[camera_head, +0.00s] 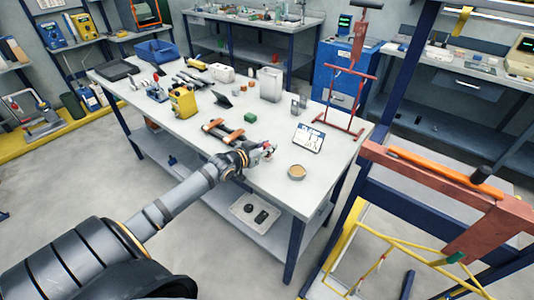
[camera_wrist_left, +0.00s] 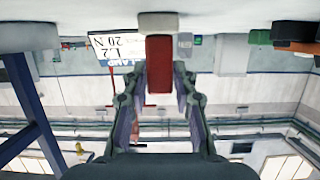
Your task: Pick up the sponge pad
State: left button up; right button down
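In the left wrist view, which is upside down, a dark red block (camera_wrist_left: 160,66) with a pale wider end (camera_wrist_left: 158,22) at the table side shows between the fingers of my left gripper (camera_wrist_left: 160,72). I cannot tell for sure that this is the sponge pad. The fingers stand apart on both sides of the block, with narrow gaps, and look open. In the head view my left gripper (camera_head: 266,152) is low over the front edge of the white table (camera_head: 222,131); it partly hides a small reddish thing there. A small green block (camera_head: 250,118) lies farther back. My right gripper is not in view.
A round tan dish (camera_head: 297,172) and a white printed sign (camera_head: 308,138) stand right of the gripper. A red stand (camera_head: 345,105) rises at the table's right end. Bare tabletop lies between them.

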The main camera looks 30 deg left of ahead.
aim_at(266, 146)
pick_arm(q)
grip_shut()
jog(key=shift+r, duration=0.6)
jog(key=r+p, duration=0.1)
jog(key=r, duration=0.1)
jog(key=s+r+p, duration=0.1)
jog(key=r, duration=0.1)
jog(key=shift+d, duration=0.2)
jog(key=s+d+r+p, duration=0.5)
jog(key=s+r+p, duration=0.3)
jog(key=s+p, duration=0.4)
jog(key=shift+d+p, duration=0.15)
jog(key=shift+p, duration=0.85)
